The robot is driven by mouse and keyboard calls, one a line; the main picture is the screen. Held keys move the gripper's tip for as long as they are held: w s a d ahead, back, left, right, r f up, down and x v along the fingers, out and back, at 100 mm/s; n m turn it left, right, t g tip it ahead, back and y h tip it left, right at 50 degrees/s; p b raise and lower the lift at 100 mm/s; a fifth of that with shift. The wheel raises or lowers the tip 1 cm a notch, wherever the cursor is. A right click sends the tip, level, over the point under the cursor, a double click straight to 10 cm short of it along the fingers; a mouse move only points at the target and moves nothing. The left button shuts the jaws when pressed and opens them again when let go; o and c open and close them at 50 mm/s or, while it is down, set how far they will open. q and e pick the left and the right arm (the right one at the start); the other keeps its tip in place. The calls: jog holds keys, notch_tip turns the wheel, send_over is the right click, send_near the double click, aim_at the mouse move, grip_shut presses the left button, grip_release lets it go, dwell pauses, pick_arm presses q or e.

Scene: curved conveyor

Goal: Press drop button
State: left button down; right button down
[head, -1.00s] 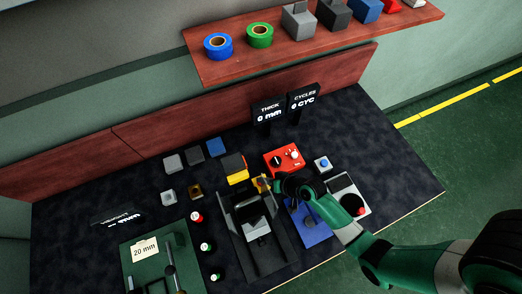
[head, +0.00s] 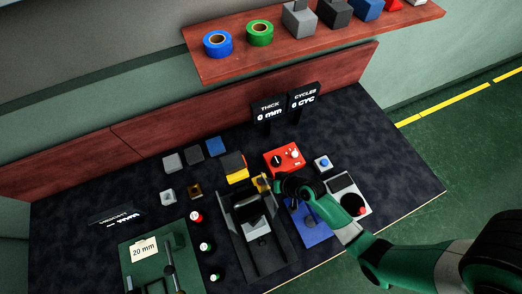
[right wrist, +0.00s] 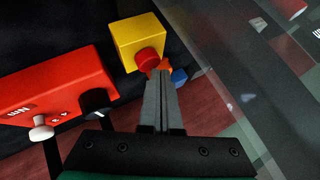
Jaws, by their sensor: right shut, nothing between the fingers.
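A small yellow box with a red round button on its face shows in the right wrist view: the yellow box (right wrist: 136,40) and the red button (right wrist: 149,60). My left gripper is out of view.
A red control box (head: 283,159) with knobs stands just behind my right gripper. A black machine (head: 262,236) lies in front, a blue base (head: 308,229) under my wrist. A grey box with a red button (head: 361,210) stands right. Display signs (head: 268,108) stand at the back.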

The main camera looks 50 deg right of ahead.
jog(key=shift+f+b, duration=0.45)
jog(key=shift+f, duration=0.1)
dwell(0.6)
dwell(0.4)
jog(key=shift+r+p, duration=1.05)
notch_tip(320, 180, up, 5)
jog(key=p, duration=0.5)
dwell(0.3)
